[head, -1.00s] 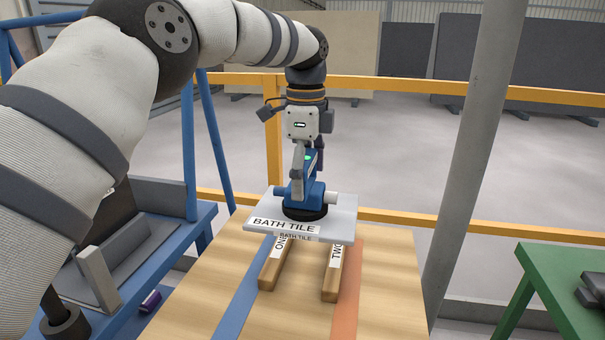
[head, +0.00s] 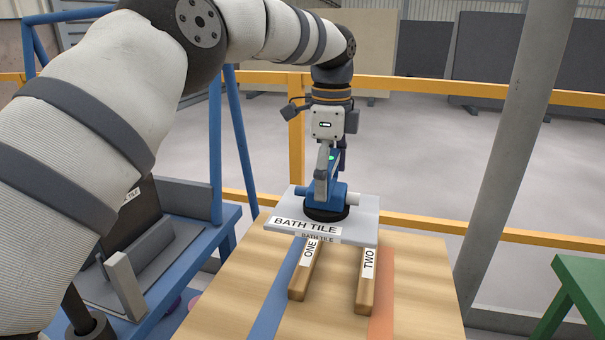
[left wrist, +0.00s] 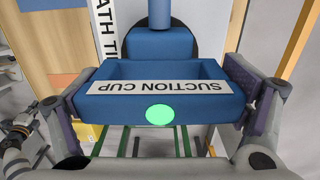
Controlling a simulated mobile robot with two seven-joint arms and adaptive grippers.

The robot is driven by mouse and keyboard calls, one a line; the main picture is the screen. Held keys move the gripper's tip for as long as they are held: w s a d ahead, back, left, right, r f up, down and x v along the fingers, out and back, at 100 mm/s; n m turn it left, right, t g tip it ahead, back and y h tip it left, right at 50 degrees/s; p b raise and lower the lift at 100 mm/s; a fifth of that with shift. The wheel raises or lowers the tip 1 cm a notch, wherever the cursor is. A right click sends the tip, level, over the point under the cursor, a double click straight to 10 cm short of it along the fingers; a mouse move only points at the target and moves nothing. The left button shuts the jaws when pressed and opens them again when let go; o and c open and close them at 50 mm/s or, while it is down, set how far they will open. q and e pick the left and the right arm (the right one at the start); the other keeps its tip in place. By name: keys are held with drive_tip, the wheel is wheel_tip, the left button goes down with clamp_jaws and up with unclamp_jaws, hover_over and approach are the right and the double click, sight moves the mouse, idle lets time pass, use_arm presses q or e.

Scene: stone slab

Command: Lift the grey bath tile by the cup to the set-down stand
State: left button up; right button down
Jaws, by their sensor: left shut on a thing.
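The grey bath tile (head: 362,220) lies about level at the middle of the head view, with a white BATH TILE label on its front edge. A blue suction cup (head: 338,198) with a black round base stands on the tile's top. My left gripper (head: 327,172) is shut on the cup from above. In the left wrist view its two fingers (left wrist: 160,104) press the sides of the blue cup body (left wrist: 160,70). Two wooden bars labelled ONE (head: 304,277) and TWO (head: 366,287) extend from under the tile. The gap beneath it is hard to judge. My right gripper is out of view.
The wooden tabletop (head: 425,290) carries a blue and an orange stripe. A blue frame (head: 228,205) with grey slabs stands at left. A yellow rail (head: 450,230) and a grey post (head: 515,150) stand behind and right. A green table (head: 580,290) is at the right edge.

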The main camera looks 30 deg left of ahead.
sight(344, 189)
use_arm(q)
drive_tip(key=shift+w+d+r+b, duration=0.1)
drive_tip(key=shift+w+d+b, duration=0.15)
drive_tip(key=shift+d, duration=0.5)
drive_tip(key=shift+w+d+b, duration=0.1)
drive_tip(key=shift+w+d, duration=0.1)
drive_tip(key=shift+d, duration=0.55)
drive_tip(key=shift+a+f, duration=0.15)
drive_tip(key=shift+f, duration=3.85)
drive_tip(key=shift+f, duration=0.1)
wheel_tip(344, 189, down, 3)
drive_tip(key=shift+f, duration=0.1)
drive_tip(key=o, duration=1.2)
